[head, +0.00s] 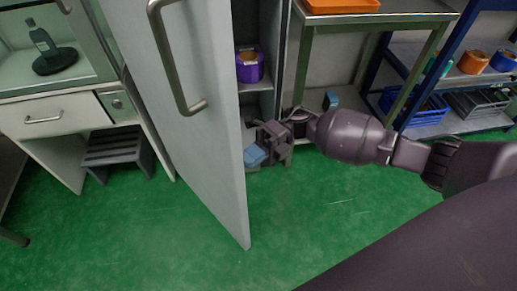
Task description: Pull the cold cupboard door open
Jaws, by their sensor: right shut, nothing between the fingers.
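The cold cupboard door (205,150) is a tall pale grey panel and stands partly open, swung out to the left. Its long metal handle (168,60) is on the face turned toward me, with no gripper on it. The cupboard's shelves show in the gap to the right of the door. My right gripper (263,143) is shut and empty, beside the inner side of the door at the cupboard opening. I cannot tell whether it touches the door. My left gripper is out of view.
A purple tub (249,66) stands on a cupboard shelf, and a blue item (254,155) shows low by my gripper. A bench (306,80) and shelving stand right. A drawer cabinet (60,118) and step stool (117,152) stand left. Green floor in front is clear.

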